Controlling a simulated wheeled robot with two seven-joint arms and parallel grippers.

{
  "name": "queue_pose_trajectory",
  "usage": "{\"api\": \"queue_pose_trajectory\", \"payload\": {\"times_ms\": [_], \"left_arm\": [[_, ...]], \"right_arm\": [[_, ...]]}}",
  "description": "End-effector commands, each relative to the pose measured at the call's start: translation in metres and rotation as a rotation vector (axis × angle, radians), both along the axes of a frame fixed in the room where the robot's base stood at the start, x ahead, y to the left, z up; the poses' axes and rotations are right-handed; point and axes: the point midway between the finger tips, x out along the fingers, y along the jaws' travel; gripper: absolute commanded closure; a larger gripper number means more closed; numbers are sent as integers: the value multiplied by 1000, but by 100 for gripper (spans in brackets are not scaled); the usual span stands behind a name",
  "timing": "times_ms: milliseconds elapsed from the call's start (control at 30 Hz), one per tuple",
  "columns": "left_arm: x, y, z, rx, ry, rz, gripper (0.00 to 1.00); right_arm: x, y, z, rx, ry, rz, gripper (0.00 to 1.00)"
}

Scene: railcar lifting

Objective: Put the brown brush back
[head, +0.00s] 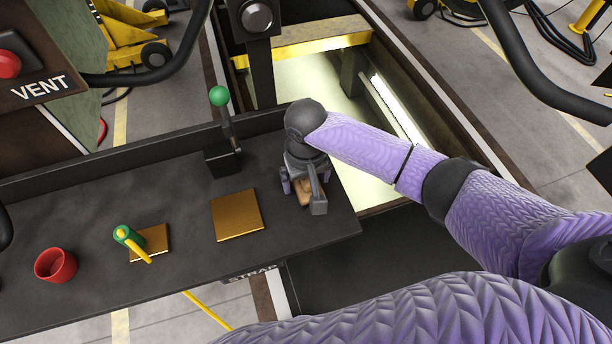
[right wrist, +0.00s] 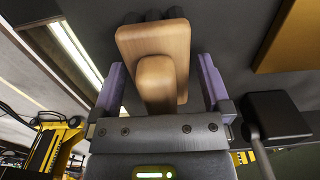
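The brown brush (head: 304,192) is on the dark shelf near its right end, partly hidden under my right gripper. In the right wrist view the brush (right wrist: 158,80) shows a wooden block with a raised wooden grip and dark bristle tufts at the far end. My right gripper (head: 305,188) is over the brush. In the right wrist view its purple fingers (right wrist: 160,85) stand on either side of the grip, with visible gaps; it is open. A bare gold square pad (head: 237,215) lies on the shelf to the left of the brush. My left gripper is not in view.
A lever with a green knob (head: 219,96) rises behind the bare pad. An open lit pit (head: 320,85) lies beyond the shelf.

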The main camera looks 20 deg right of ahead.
Motion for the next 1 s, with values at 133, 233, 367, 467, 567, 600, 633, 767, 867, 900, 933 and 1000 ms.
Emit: {"api": "queue_pose_trajectory", "payload": {"times_ms": [133, 233, 367, 467, 567, 600, 633, 767, 867, 900, 933, 1000], "left_arm": [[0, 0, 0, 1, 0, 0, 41], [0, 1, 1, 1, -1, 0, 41], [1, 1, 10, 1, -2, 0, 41], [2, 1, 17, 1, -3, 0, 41], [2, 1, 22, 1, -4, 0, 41], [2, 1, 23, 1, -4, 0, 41], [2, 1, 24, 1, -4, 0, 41], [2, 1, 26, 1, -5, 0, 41], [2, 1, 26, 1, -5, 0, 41], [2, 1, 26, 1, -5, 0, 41], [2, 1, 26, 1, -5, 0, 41], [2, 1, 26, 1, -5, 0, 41]], "right_arm": [[0, 0, 0, 0, 0, 0, 0], [0, 0, 3, 0, -1, 1, 0], [1, 0, 30, 1, -3, 1, 0], [1, 0, 61, 2, -4, 2, 0], [1, 0, 88, 2, -3, 1, 0], [1, 0, 97, 1, -3, 1, 0], [1, 0, 103, 1, -3, 1, 0], [1, 0, 120, 1, -1, 0, 0], [0, 0, 124, 0, 1, 0, 0], [0, 0, 124, 0, 1, 0, 0], [0, 0, 124, 0, 1, 0, 0], [0, 0, 123, 0, 1, 0, 0]]}}
